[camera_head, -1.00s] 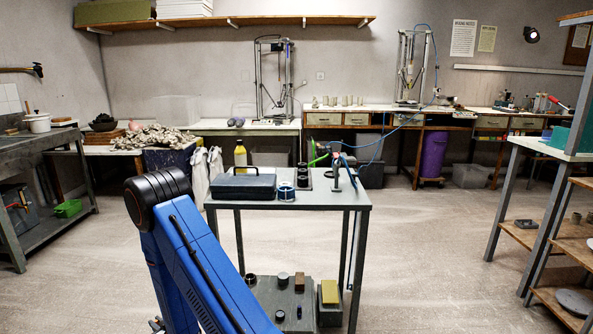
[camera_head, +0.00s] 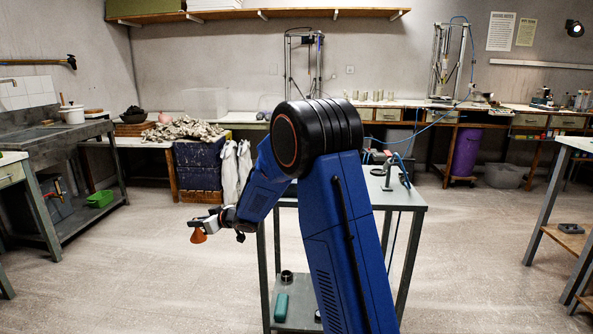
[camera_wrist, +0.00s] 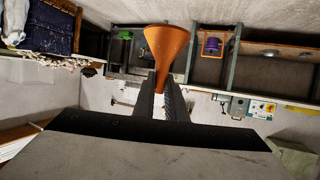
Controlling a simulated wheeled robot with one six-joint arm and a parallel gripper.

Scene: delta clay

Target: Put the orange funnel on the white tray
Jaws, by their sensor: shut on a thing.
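The orange funnel (camera_head: 198,236) is held in my gripper (camera_head: 207,222), left of the middle in the head view, over open floor. In the wrist view the funnel (camera_wrist: 166,47) has its wide mouth away from the jaws, and its narrow stem is between the two fingers (camera_wrist: 162,103). In the head view the wide mouth points down. My gripper is shut on it. I cannot make out a white tray in these frames; my blue arm hides much of the grey table.
The grey metal table (camera_head: 410,198) stands behind my arm, with a lower shelf bearing a green item (camera_head: 281,307).

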